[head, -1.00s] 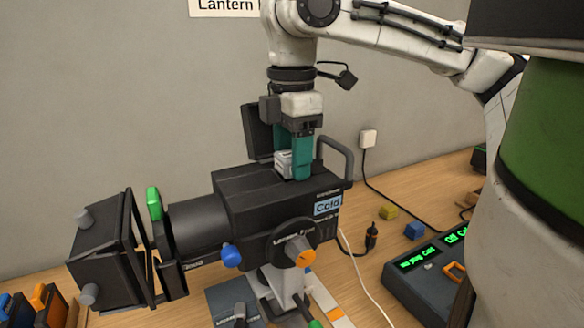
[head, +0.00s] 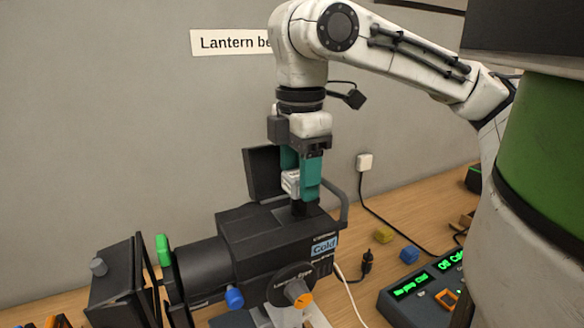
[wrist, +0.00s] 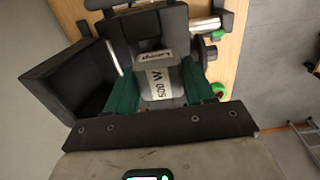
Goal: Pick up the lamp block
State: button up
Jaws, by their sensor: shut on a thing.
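The lamp block (head: 291,182) is a pale grey ribbed block with a dark lower part. My gripper (head: 302,184) has teal fingers and is shut on it. In the head view it hangs over the top opening of the black lantern (head: 225,232); the dark lower end is close to the opening, and I cannot tell if it is fully clear. The lantern has a "Cold" label (head: 324,246).
A carrying handle (head: 339,205) rises close on the right of the gripper. Free room lies above, in front of the grey wall.

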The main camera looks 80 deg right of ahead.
jog(key=s+a+r+p, duration=0.1)
jog(key=s+a+r, duration=0.5)
jog(key=s, duration=0.4)
jog(key=shift+a+r, duration=0.15)
jog(key=shift+r, duration=0.65)
jog(key=shift+s, duration=0.1)
